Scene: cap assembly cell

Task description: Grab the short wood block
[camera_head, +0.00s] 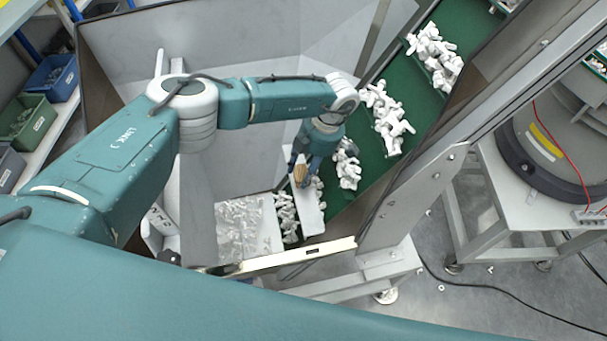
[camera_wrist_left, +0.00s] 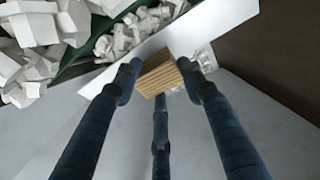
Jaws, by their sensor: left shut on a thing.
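The short wood block (camera_wrist_left: 159,76) is light brown with visible grain. In the left wrist view it sits between the dark blue fingers of my left gripper (camera_wrist_left: 160,78), which is shut on it. A white ledge shows just behind the block in that view. In the head view my left arm reaches in from the left, and the left gripper (camera_head: 303,168) points down over the white ledge (camera_head: 311,217). The block (camera_head: 300,174) shows there as a small tan patch, partly hidden by the fingers. I cannot tell whether it touches the ledge. My right gripper is not in view.
A green conveyor (camera_head: 402,88) with piles of white parts (camera_head: 386,117) runs beside the ledge. More white parts (camera_head: 286,214) lie left of it. A metal frame post (camera_head: 440,145) stands to the right. Grey panels (camera_head: 240,50) enclose the back.

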